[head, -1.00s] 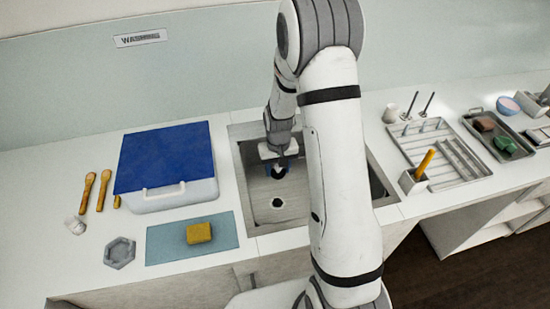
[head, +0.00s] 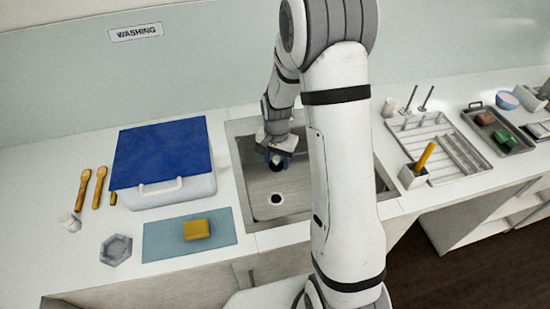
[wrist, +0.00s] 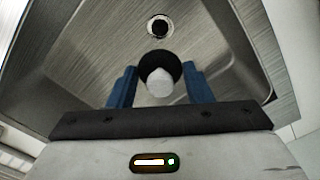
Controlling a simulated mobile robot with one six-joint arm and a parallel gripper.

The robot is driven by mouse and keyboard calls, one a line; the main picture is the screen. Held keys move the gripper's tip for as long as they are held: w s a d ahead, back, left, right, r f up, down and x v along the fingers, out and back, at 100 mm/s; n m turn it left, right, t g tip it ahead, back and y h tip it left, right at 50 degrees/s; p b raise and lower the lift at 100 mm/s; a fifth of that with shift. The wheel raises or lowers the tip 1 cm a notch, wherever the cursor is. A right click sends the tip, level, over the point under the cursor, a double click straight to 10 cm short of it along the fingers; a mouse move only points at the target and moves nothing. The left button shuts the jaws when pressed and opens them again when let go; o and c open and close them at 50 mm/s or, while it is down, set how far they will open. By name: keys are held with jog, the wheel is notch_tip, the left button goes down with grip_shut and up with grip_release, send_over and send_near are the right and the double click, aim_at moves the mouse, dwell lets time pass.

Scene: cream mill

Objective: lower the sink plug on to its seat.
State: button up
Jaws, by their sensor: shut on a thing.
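The sink plug (wrist: 176,62) is a black disc with a pale rounded knob, between the two blue fingers of my gripper (wrist: 160,85) in the wrist view. It is a small dark shape (head: 276,164) under my gripper (head: 279,158) in the head view. My gripper is shut on the plug over the steel sink (head: 243,185). The seat, a dark round drain hole with a light rim (head: 276,199), lies in the sink floor nearer the front. The drain hole (wrist: 158,27) is beyond the plug in the wrist view, apart from it. The plug's height above the floor is hard to tell.
A white bin with a blue lid (head: 161,150) stands left of the sink. A yellow sponge (head: 196,229) lies on a blue mat (head: 160,240) in front of it. A drying rack (head: 440,150) is to the right. My arm hides the sink's right part.

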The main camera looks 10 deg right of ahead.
jog(key=b, duration=1.3)
send_near(276, 199)
jog(key=shift+w+d+f, duration=0.1)
jog(key=shift+f, duration=2.65)
jog(key=shift+b, duration=0.3)
jog(key=shift+f+b, duration=0.5)
jog(key=shift+b, duration=0.1)
jog(key=o, duration=1.5)
jog(key=shift+r, duration=0.15)
jog(key=shift+r+p, duration=0.9)
jog(key=shift+r, duration=0.45)
jog(key=shift+r, duration=0.15)
